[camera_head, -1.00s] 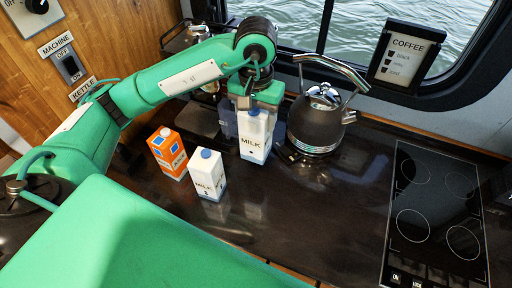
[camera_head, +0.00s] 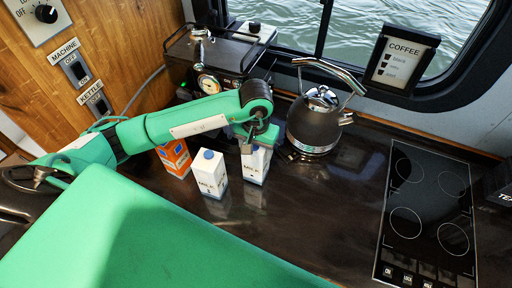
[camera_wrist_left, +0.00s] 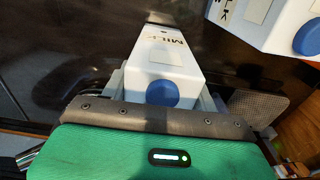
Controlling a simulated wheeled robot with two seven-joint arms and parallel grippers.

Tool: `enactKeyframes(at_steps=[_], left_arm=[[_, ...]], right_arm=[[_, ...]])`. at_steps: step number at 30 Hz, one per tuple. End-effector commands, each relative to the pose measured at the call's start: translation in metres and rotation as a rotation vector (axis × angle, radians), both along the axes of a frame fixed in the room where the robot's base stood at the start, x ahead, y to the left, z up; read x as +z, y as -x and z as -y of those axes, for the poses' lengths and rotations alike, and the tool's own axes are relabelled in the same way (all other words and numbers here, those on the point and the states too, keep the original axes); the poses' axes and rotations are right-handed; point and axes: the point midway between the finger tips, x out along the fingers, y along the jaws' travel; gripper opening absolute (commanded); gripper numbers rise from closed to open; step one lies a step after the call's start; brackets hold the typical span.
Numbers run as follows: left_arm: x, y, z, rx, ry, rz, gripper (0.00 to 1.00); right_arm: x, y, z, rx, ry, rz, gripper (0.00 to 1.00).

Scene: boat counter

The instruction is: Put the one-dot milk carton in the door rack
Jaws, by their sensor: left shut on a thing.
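My left gripper (camera_head: 256,138) is shut on a white milk carton (camera_head: 255,167) with a blue cap, gripping it near its top. The carton is upright, at or just above the dark counter; I cannot tell if it touches. In the left wrist view the carton (camera_wrist_left: 163,55) sits between the fingers, and a small dark mark shows near its far end. A second white milk carton (camera_head: 210,175) stands just left of it, and its cap and top also show in the left wrist view (camera_wrist_left: 270,22). The dots are too small to read surely. No door rack shows. My right gripper is not in view.
An orange carton (camera_head: 174,158) stands left of the white cartons, partly behind my arm. A dark kettle (camera_head: 314,122) stands close behind right. A coffee machine (camera_head: 225,58) is at the back, a hob (camera_head: 428,215) at right. Clear counter (camera_head: 310,215) lies in front.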

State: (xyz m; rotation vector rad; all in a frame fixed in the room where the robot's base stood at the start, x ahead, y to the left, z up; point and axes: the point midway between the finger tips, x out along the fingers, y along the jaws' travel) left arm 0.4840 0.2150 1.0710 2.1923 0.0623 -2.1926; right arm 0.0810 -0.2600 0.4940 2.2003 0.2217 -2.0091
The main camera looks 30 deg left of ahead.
Motion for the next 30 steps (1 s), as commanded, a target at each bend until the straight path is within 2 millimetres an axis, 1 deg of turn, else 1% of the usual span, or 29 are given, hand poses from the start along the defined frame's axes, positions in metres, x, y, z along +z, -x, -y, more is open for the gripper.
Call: enactKeyframes(at_steps=[1,4,10,15,16,19,27,30], left_arm=[[-0.0016,0.0001,0.0003,0.0,0.001,0.001,0.0],[-0.0056,-0.0003,0.0005,-0.001,0.002,0.003,0.0],[-0.0059,-0.0005,0.0004,-0.001,0.002,0.004,0.0],[-0.0093,-0.0006,0.0002,-0.001,0.001,0.004,0.0],[-0.0101,0.0,0.0001,-0.001,0.0,0.002,0.62],[-0.009,0.0,0.0001,-0.001,0.0,0.002,0.81],[-0.0087,0.0001,0.0002,-0.001,0.0,0.001,0.82],[-0.0063,0.0002,0.0003,-0.001,0.0,0.001,0.82]], right_arm=[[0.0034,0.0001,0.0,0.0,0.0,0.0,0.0],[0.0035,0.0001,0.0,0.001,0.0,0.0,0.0],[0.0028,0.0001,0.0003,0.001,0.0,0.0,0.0],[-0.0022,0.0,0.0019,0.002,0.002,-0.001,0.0],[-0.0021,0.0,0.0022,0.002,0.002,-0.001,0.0],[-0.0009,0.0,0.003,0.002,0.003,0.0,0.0],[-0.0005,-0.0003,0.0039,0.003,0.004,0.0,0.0],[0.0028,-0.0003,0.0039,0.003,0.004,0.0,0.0]])
